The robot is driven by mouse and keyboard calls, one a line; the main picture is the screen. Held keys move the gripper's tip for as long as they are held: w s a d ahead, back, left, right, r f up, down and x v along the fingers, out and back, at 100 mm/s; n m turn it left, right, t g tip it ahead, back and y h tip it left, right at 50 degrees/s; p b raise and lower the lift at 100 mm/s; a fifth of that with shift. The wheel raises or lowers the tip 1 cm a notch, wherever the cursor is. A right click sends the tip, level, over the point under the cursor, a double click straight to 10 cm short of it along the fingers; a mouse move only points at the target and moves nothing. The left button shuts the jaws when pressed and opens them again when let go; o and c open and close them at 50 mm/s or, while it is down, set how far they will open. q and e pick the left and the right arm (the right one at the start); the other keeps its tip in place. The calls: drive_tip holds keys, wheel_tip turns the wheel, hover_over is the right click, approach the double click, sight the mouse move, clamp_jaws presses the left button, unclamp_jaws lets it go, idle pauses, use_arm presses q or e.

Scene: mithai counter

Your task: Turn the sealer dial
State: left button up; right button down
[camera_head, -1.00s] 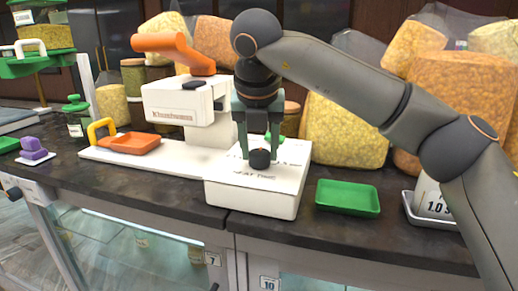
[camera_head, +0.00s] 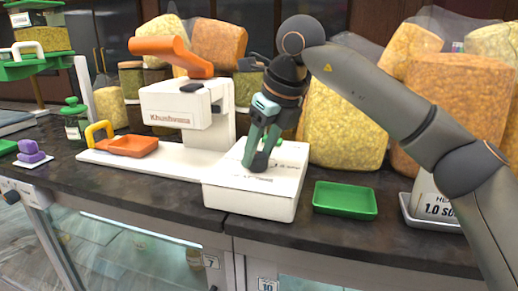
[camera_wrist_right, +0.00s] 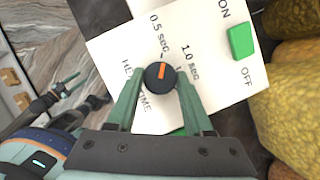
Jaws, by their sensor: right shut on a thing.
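The sealer (camera_head: 172,105) is white with an orange lever and stands on the counter in the head view. Its white control box (camera_head: 252,201) is at its front right. The dial (camera_wrist_right: 160,76) is a round black knob with an orange pointer mark, on the box's top panel. The mark points up in the right wrist view, near the end of the printed 0.5 sec; 1.0 sec is to its right. My right gripper (camera_wrist_right: 161,88) is shut on the dial, one finger on each side. In the head view my right gripper (camera_head: 261,161) leans and its fingers largely hide the dial. My left gripper is in neither view.
A green ON/OFF switch (camera_wrist_right: 241,41) is on the same panel. A green tray (camera_head: 345,199) lies right of the box, and a weight-like block (camera_head: 433,200) sits in a metal tray beyond it. Large snack bags (camera_head: 345,130) crowd the back. An orange tray (camera_head: 133,146) is at left.

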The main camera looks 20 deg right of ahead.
drive_tip(key=shift+n+y, duration=0.3)
drive_tip(key=shift+n, duration=0.3)
drive_tip(key=shift+c, duration=1.5)
unclamp_jaws()
drive_tip(key=v, duration=1.2)
drive_tip(key=shift+r, duration=0.3)
drive_tip(key=shift+d, duration=0.1)
